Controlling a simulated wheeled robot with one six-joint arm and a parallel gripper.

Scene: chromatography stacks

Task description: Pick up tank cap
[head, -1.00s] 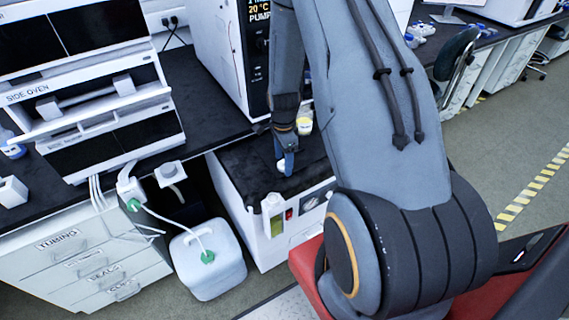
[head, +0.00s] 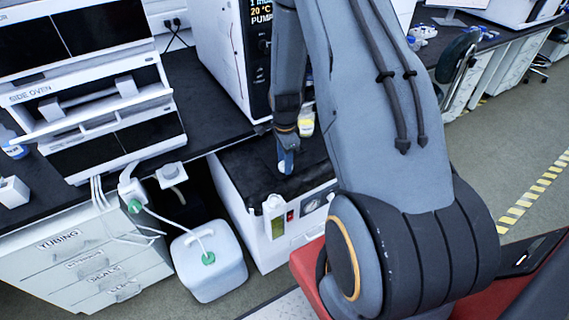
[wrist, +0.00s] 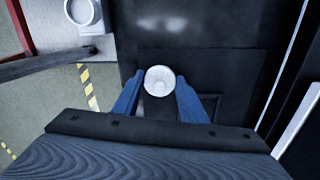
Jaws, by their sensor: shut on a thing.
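My gripper (wrist: 160,88) is shut on a round white cap (wrist: 159,81), with one blue finger on each side of it in the wrist view. In the head view my gripper (head: 286,162) points down over the black top of a white cabinet (head: 250,160). A small bit of the white cap (head: 283,168) shows at the fingertips. Whether the cap touches the black top or hangs just above it I cannot tell.
A jar with a yellowish band (head: 306,120) stands behind my gripper. A white pump unit (head: 222,55) is to the left. A white jug (head: 209,265) with a green cap and tube stands on the floor. A white round fitting (wrist: 83,12) shows at the wrist view's upper left.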

